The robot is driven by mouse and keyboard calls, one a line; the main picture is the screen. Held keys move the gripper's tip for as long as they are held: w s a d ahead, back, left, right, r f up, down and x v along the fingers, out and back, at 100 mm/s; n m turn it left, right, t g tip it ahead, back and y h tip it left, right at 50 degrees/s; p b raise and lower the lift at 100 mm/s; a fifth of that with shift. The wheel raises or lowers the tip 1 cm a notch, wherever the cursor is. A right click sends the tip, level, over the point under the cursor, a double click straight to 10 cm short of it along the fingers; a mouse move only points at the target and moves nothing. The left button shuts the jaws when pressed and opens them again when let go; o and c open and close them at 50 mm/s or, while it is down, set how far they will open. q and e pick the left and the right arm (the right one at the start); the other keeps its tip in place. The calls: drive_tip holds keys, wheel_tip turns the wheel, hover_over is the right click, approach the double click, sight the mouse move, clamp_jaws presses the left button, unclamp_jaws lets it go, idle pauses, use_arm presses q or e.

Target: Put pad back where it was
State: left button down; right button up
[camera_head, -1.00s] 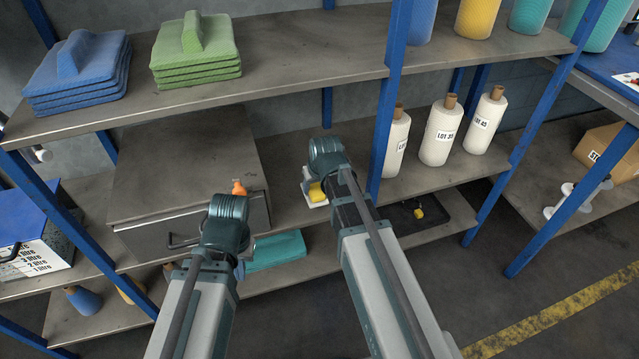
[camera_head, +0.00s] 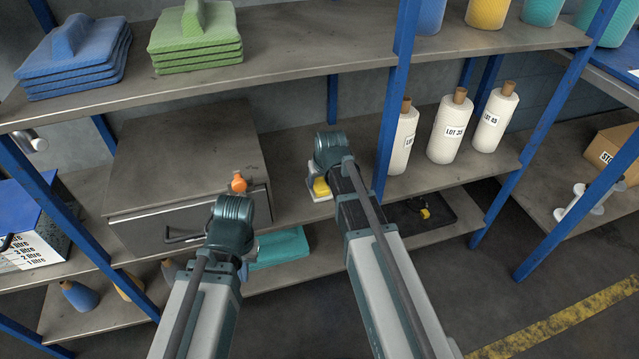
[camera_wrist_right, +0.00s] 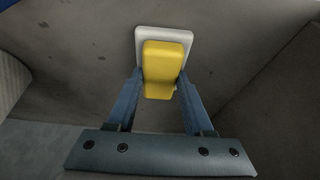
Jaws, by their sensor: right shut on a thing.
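The pad is a yellow block (camera_wrist_right: 160,66) on a white base (camera_wrist_right: 186,38) in the right wrist view. In the head view its yellow part (camera_head: 321,187) and white base (camera_head: 318,168) show just left of my right gripper, over the middle shelf. My right gripper (camera_wrist_right: 160,88) is shut on the yellow block, one finger on each side. Whether the white base touches the shelf is unclear. My left gripper (camera_head: 238,265) is in front of the grey drawer cabinet (camera_head: 185,160); its fingers are mostly hidden behind its own arm.
White rolls with lot labels (camera_head: 447,130) stand right of a blue post (camera_head: 398,100). A black tray (camera_head: 425,212) lies on the shelf below them. An orange-topped item (camera_head: 238,183) is at the cabinet's front edge.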

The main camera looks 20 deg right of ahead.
drive_tip(key=shift+f, duration=0.2)
drive_tip(key=o, duration=1.2)
drive_tip(key=shift+r, duration=0.1)
drive_tip(key=p+v, duration=1.1)
drive_tip(key=v, duration=0.1)
drive_tip(key=shift+r, duration=0.2)
drive_tip(key=shift+a, duration=0.1)
